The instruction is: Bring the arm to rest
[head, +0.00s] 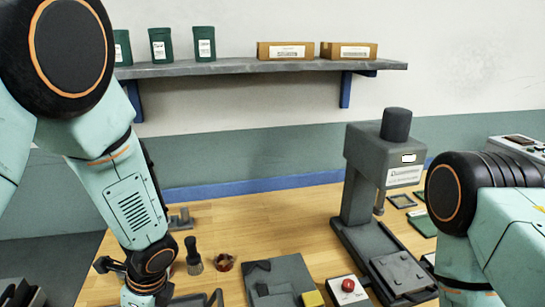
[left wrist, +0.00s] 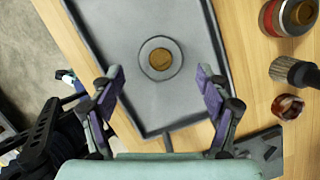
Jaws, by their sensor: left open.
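My left arm (head: 125,195) comes down from the upper left in the head view, over the left end of the bench. Its gripper lies below that picture's lower edge. In the left wrist view my left gripper (left wrist: 160,78) is open and empty, with its fingers spread apart. A grey ring with a brown centre (left wrist: 146,46) lies on a dark grey tray (left wrist: 110,22), just beyond and between the fingertips. Part of my right arm (head: 490,215) shows at the right of the head view; its gripper is out of view.
A grey drill-press-like machine (head: 358,190) stands on the wooden bench (head: 255,215). A dark-handled brush (head: 193,252), a small reddish-brown bowl (head: 223,263) and a red button box (head: 348,292) stand nearer. A shelf (head: 225,68) with canisters and boxes hangs behind.

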